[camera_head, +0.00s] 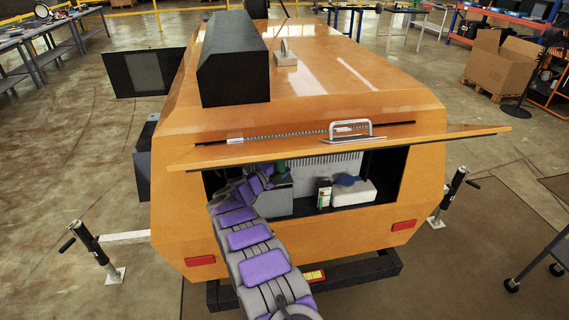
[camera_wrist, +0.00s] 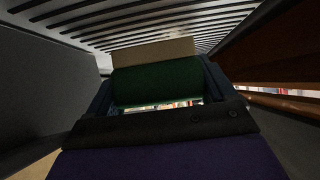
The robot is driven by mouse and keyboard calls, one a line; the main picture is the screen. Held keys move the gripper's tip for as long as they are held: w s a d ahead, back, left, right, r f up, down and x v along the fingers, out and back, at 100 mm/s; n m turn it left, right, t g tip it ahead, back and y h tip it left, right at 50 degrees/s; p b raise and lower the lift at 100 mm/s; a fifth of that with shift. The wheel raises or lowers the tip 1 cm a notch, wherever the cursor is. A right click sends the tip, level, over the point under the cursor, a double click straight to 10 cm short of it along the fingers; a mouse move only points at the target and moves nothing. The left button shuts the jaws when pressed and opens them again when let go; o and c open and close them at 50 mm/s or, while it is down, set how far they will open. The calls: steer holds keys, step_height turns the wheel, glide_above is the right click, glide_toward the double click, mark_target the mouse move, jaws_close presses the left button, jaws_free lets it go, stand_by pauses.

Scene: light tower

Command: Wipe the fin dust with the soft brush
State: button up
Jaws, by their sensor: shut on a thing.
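The soft brush (camera_wrist: 156,82) shows in the wrist view as a green block with a pale cream band (camera_wrist: 153,52) beyond it. My gripper (camera_wrist: 156,92) is shut on the green part, with a dark finger on each side. Pale ribbed fins (camera_wrist: 150,20) with dark slots run across the top of this view, beyond the brush. I cannot tell whether the brush touches them, and no dust can be made out. In the head view, my arm reaches into the open compartment; a bit of green (camera_head: 280,167) shows by my gripper (camera_head: 266,175), and the fins (camera_head: 327,160) line the compartment's back.
The orange light tower trailer (camera_head: 210,225) has its hatch lid (camera_head: 440,137) raised over the opening. Inside, a small bottle (camera_head: 323,194) and a white box (camera_head: 354,193) with a blue item (camera_head: 346,180) stand right of my arm. A grey box (camera_head: 280,198) is close beside it.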

steer(key=shift+w+d+f+b, duration=0.1)
steer(key=shift+w+d+b, duration=0.25)
steer(key=shift+d+b, duration=0.25)
steer(key=shift+w+d+b, duration=1.15)
steer(key=shift+w+d, duration=0.85)
steer(key=shift+d, duration=3.7)
steer(key=shift+s+a+p, duration=0.45)
steer(key=shift+a+p, duration=0.25)
steer(key=shift+a, duration=1.55)
steer(key=shift+s+a+p, duration=0.45)
steer(key=shift+a+p, duration=0.3)
steer(key=shift+a, duration=1.45)
steer(key=shift+s+a+p, duration=0.45)
steer(key=shift+a+p, duration=0.25)
steer(key=shift+a, duration=1.55)
steer(key=shift+r, duration=0.8)
steer(key=w+d+b, duration=0.3)
steer(key=d, duration=1)
steer(key=shift+w+b, duration=0.3)
steer(key=shift+w, duration=0.05)
